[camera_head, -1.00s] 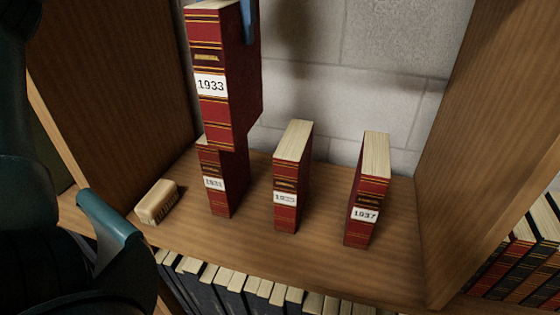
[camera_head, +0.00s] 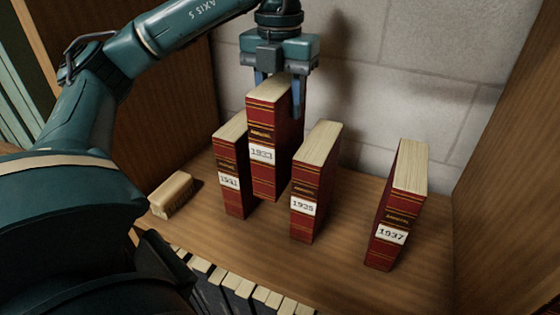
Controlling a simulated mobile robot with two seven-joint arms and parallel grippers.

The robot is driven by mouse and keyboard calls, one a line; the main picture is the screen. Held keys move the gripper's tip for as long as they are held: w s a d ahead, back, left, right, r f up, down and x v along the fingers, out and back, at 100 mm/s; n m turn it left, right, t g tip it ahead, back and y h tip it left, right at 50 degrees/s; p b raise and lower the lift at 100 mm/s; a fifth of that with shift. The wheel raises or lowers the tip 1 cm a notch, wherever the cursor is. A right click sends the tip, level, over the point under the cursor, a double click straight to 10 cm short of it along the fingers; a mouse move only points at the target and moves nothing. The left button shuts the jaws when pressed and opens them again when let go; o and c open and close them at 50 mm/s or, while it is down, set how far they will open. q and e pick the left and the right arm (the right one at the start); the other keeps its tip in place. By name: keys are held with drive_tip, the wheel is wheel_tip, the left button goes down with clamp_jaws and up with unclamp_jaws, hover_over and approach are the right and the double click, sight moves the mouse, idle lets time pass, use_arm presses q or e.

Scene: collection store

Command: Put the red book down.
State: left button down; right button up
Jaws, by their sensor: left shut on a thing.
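The red book marked 1933 (camera_head: 268,155) hangs upright in my left gripper (camera_head: 279,92), whose two blue fingers are shut on the sides of its upper part. The book is between the red book marked 1931 (camera_head: 229,180) on its left and the red book marked 1935 (camera_head: 307,205) on its right. Its top and lower edge are higher than theirs, so it appears held a little above the shelf board (camera_head: 345,240). The shelf under it is partly hidden. Whether it touches a neighbour is hard to tell. My right gripper is not in view.
A red book marked 1937 (camera_head: 392,235) stands farther right, with a clear gap from 1935. A wooden brush (camera_head: 172,194) lies at the left. Wooden side walls and a pale block wall bound the bay. Dark books (camera_head: 235,295) fill the shelf below.

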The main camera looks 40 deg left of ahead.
sight(280, 142)
use_arm(q)
wheel_tip(280, 142, down, 8)
drive_tip(key=b, duration=0.3)
drive_tip(key=shift+r, duration=0.1)
drive_tip(key=shift+f, duration=0.3)
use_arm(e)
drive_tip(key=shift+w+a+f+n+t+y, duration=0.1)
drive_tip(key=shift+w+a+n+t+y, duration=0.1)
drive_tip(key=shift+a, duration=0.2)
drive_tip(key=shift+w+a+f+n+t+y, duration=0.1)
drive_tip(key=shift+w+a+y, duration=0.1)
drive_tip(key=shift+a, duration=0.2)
use_arm(q)
drive_tip(key=shift+f, duration=0.15)
